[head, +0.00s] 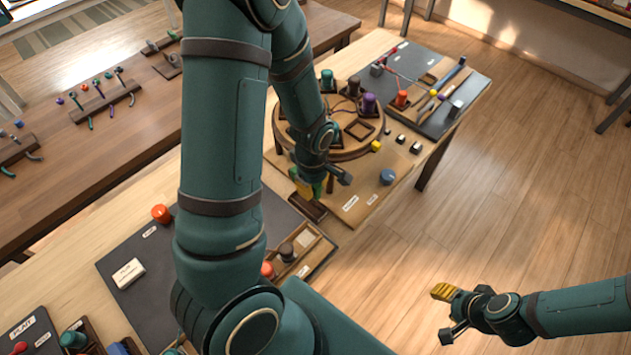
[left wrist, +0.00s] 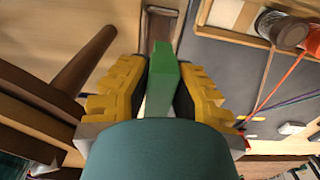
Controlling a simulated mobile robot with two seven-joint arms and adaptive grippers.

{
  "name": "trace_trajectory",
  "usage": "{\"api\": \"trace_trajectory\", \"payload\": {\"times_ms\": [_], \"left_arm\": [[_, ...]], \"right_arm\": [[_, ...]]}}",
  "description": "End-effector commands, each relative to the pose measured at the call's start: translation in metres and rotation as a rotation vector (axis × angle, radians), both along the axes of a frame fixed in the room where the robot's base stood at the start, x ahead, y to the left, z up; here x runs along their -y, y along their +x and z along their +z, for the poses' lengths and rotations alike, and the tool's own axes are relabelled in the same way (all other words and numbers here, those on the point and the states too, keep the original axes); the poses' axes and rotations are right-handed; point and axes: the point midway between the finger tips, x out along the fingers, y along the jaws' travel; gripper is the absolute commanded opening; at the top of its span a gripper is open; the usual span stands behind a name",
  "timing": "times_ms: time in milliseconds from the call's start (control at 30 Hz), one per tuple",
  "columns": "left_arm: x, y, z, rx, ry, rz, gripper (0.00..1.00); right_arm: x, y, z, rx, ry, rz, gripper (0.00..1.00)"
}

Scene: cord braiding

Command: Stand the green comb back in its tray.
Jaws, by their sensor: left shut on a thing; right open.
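The green comb (left wrist: 162,78) stands between the two yellow finger pads of my left gripper (left wrist: 158,88) in the left wrist view, and the gripper is shut on it. In the head view my left gripper (head: 312,188) points down near the front of the wooden board, with a bit of the green comb (head: 318,190) showing. A small dark brown tray (head: 307,208) lies just below it. I cannot tell whether the comb touches the tray; the arm hides part of this spot. My right gripper (head: 447,314) is open and empty over the floor at the lower right.
A round braiding stand (head: 343,150) with coloured bobbins is just behind the left gripper. A blue ball-like thing (head: 387,177) and a yellow cube (head: 376,146) lie to its right. A compartment box (head: 310,262) with bobbins is in front. A dark mat (head: 440,90) lies at the back right.

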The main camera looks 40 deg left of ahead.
Motion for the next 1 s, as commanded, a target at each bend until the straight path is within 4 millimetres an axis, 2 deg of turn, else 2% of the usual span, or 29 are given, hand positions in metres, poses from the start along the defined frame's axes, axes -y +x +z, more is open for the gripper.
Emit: {"api": "trace_trajectory", "payload": {"times_ms": [600, 1000], "left_arm": [[0.000, 0.000, -0.051, 0.000, 0.000, -0.002, 0.00], [0.000, 0.000, -0.055, 0.000, 0.000, -0.004, 0.00]], "right_arm": [[-0.002, -0.007, -0.043, -0.018, 0.000, 0.013, 0.47], [-0.003, -0.009, -0.045, -0.022, 0.001, 0.016, 0.47]]}}
